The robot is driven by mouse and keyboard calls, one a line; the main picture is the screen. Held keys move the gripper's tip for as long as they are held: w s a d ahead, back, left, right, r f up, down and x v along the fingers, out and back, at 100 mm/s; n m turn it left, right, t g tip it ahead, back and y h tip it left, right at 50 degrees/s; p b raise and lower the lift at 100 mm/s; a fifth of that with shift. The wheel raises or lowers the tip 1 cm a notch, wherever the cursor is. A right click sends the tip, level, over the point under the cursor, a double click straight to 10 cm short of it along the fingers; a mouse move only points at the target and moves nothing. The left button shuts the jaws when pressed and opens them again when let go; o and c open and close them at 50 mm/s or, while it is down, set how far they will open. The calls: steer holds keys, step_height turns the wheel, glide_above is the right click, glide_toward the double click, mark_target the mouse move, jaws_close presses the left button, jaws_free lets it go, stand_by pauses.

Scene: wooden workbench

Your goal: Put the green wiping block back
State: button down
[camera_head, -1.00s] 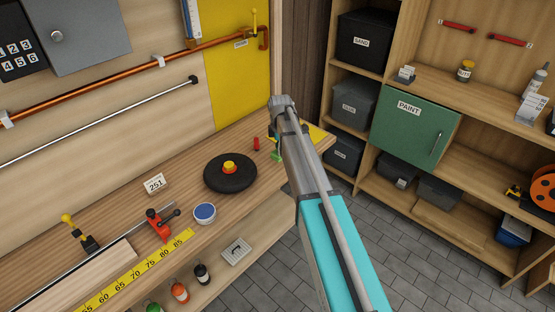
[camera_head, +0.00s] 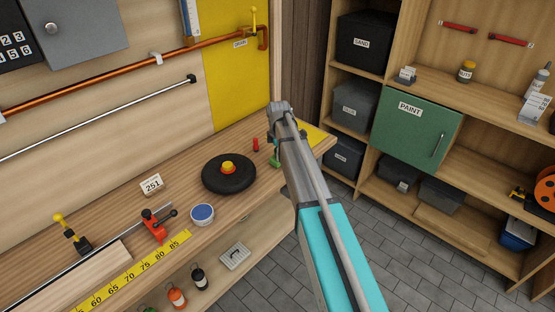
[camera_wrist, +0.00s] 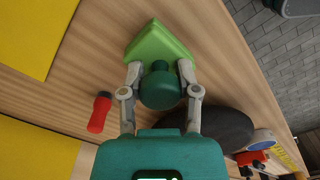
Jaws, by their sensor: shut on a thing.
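The green wiping block (camera_wrist: 158,45) is light green with a pointed end and a round dark green knob (camera_wrist: 160,88). My gripper (camera_wrist: 160,80) is shut on this knob, one finger on each side. In the head view the block (camera_head: 275,161) is a small green patch near the right end of the workbench, and my arm hides most of my gripper. I cannot tell whether the block touches the bench top. A yellow patch (camera_head: 316,135) lies at the bench's right corner; it also shows at the upper left in the wrist view (camera_wrist: 30,35).
Bare wood surrounds the block.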

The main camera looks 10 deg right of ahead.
steer(key=shift+f, duration=0.4)
steer(key=shift+f+b, duration=0.1)
steer(key=shift+b, duration=0.2)
steer(key=shift+c, duration=1.7)
jaws_free()
step_height(320, 180, up, 12)
steer(key=p, duration=1.2)
steer(key=shift+s, duration=0.1)
